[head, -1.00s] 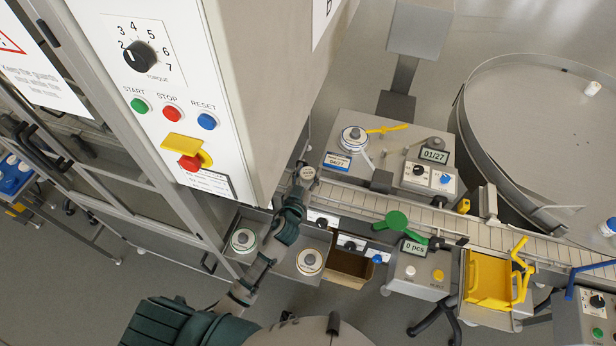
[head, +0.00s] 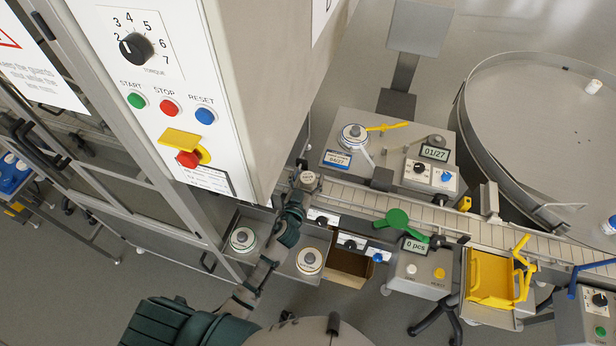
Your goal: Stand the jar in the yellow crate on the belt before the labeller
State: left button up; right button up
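My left gripper (head: 301,186) reaches up from the bottom of the head view to the left end of the conveyor belt (head: 349,197). A small round greyish top, which looks like a jar (head: 309,181), sits at its fingertips. The gripper seems shut on it, though the fingers are small and partly hidden. I cannot tell whether the jar touches the belt. The labeller (head: 388,150), with a label reel and a 01/27 display, stands behind the belt, right of the jar. A yellow crate-like bin (head: 491,279) at the lower right looks empty. My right gripper is out of view.
A tall machine cabinet (head: 215,70) stands close left of the gripper. Two reels (head: 243,240) (head: 310,262) lie on a tray below. A round table (head: 530,120) is right. A blue crate (head: 14,172) is far left.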

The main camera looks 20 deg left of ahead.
pick_arm(q)
jog(key=shift+r, duration=0.2)
jog(key=shift+s, duration=0.3)
jog(key=s+b, duration=0.1)
jog(key=s, duration=1)
jog(key=shift+s+a, duration=0.25)
jog(key=shift+a, duration=0.05)
